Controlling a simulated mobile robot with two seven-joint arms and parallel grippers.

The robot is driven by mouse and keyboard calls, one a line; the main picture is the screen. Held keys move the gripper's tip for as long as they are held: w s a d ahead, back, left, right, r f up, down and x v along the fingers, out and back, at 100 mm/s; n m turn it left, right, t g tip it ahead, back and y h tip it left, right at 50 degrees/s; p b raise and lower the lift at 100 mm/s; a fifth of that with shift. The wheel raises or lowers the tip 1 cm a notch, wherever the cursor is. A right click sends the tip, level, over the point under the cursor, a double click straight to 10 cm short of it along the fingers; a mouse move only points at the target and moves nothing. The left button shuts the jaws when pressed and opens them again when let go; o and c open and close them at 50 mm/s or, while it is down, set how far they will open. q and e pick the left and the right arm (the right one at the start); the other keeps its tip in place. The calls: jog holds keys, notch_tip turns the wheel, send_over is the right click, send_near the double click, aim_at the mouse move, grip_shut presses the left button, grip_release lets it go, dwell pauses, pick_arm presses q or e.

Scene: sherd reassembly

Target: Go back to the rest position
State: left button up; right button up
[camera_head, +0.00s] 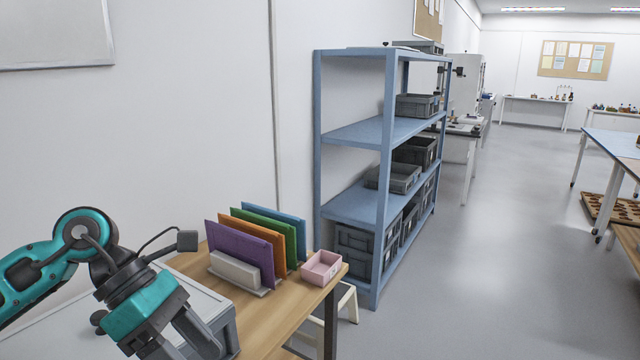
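My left gripper (182,346) hangs at the bottom left, on a teal and dark grey arm that comes in from the left. Its two grey fingers point down and stand apart with a gap between them. The tips run close to or past the bottom edge, and I see nothing held between them. The gripper is in front of a grey box-like unit on the wooden table (262,318). My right arm and gripper are not in view.
A rack with purple, orange, green and blue panels (240,252) stands on the table. A pink tray (321,267) sits at its right corner. A blue shelf unit (388,150) holds grey crates. Open grey floor (490,290) lies to the right.

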pick_arm(q)
jog(key=w+d+r+n+t+h, duration=0.25)
jog(key=d+n+t+h, duration=0.55)
jog(key=d+n+h, duration=0.6)
jog(key=w+a+f+n+t+y, duration=0.1)
jog(key=a+f+n+t+y, duration=0.4)
jog(key=n, duration=0.6)
jog(key=w+a+f+n+t+y, duration=0.2)
jog(key=a+f+n+t+y, duration=0.3)
jog(key=n, duration=0.6)
jog(key=s+a+f+n+g+y, duration=0.2)
jog(key=s+f+n+y, duration=0.3)
jog(key=f, duration=0.5)
jog(key=s+a+f+n+g+y, duration=0.2)
jog(key=s+f+n+g+y, duration=0.1)
jog(key=s+f+n, duration=0.4)
notch_tip(320, 180, down, 3)
jog(key=shift+s+f+n+y, duration=0.2)
jog(key=shift+s+n+y, duration=0.25)
jog(key=shift+y, duration=0.45)
jog(key=shift+w, duration=0.15)
jog(key=shift+c, duration=0.4)
